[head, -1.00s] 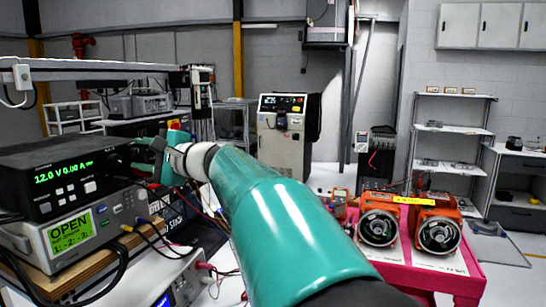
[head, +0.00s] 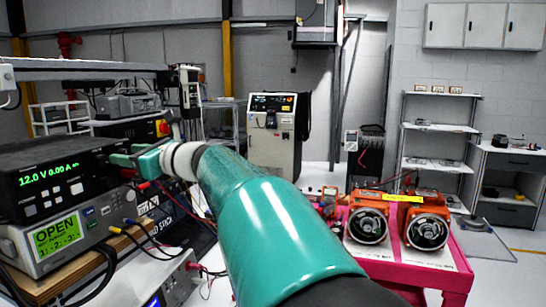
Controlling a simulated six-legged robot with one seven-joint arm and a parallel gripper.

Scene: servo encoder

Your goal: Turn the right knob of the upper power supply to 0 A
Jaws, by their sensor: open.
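The upper power supply (head: 30,207) is the black box at the left edge, with a green display (head: 51,175) that reads 12.0 V 0.00 A. My gripper (head: 113,165) is open at the right end of its front panel, fingers pointing left toward the knob area. The right knob is hidden or too dark to make out behind the fingers, so I cannot tell whether they touch it or stand around it. My teal arm fills the middle of the view.
A grey instrument (head: 95,228) showing OPEN sits under the supply, with cables plugged into its front. Loose cables hang below my gripper. A pink cart (head: 447,278) with orange-housed units (head: 426,228) stands at right. A cabinet (head: 272,150) stands on open floor behind.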

